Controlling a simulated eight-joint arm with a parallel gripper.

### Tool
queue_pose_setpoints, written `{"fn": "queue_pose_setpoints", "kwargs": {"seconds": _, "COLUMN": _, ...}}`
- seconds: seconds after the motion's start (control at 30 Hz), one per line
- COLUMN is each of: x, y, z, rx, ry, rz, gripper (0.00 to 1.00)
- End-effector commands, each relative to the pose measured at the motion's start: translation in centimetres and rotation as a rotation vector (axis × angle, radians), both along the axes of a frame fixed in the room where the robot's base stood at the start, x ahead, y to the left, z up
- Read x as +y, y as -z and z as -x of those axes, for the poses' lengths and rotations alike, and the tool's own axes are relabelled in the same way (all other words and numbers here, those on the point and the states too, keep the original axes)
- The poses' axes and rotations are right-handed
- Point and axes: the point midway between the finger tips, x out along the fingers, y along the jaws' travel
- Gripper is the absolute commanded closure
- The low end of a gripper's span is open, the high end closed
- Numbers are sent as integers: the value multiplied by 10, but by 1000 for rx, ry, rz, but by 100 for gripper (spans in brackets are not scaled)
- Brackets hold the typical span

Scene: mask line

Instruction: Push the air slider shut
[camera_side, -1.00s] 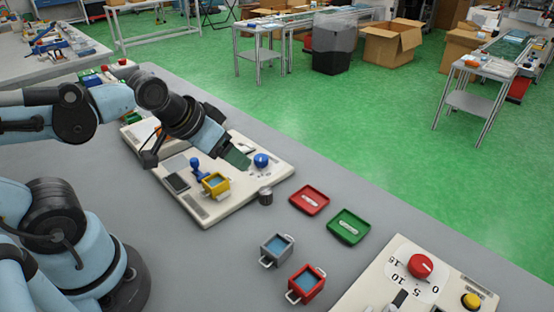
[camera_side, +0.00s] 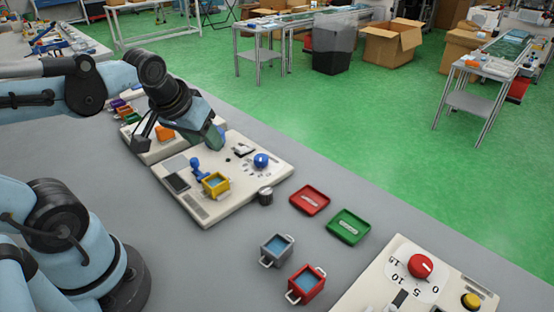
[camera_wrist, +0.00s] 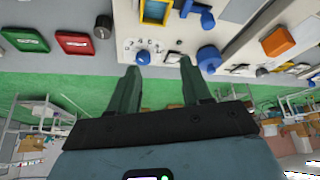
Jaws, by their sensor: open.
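The cream panel (camera_side: 214,211) lies on the grey table, with a blue knob (camera_side: 261,160) near its right end. A small dark and white fitting (camera_side: 241,150) sits left of the knob and looks like the air slider; its exact setting is too small to tell. In the wrist view this fitting (camera_wrist: 173,57) shows between my fingers, right of the blue knob (camera_wrist: 143,58). My gripper (camera_wrist: 160,67) is open, its two green fingers apart with nothing between them. In the side view my gripper (camera_side: 215,137) is over the panel's far edge, left of the fitting.
A yellow box (camera_side: 215,184) and a blue lever (camera_side: 197,168) stand on the panel. Another panel with an orange block (camera_side: 164,132) adjoins at left.

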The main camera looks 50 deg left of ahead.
Motion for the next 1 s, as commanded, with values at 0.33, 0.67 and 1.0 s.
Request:
{"fn": "queue_pose_setpoints", "kwargs": {"seconds": 0.33, "x": 58, "y": -6, "z": 23, "rx": 95, "ry": -399, "rz": 34, "gripper": 52}}
{"fn": "queue_pose_setpoints", "kwargs": {"seconds": 0.67, "x": 66, "y": 23, "z": 14, "rx": 94, "ry": -393, "rz": 34, "gripper": 52}}
{"fn": "queue_pose_setpoints", "kwargs": {"seconds": 1.0, "x": 75, "y": 55, "z": 5, "rx": 93, "ry": -391, "rz": 35, "gripper": 52}}
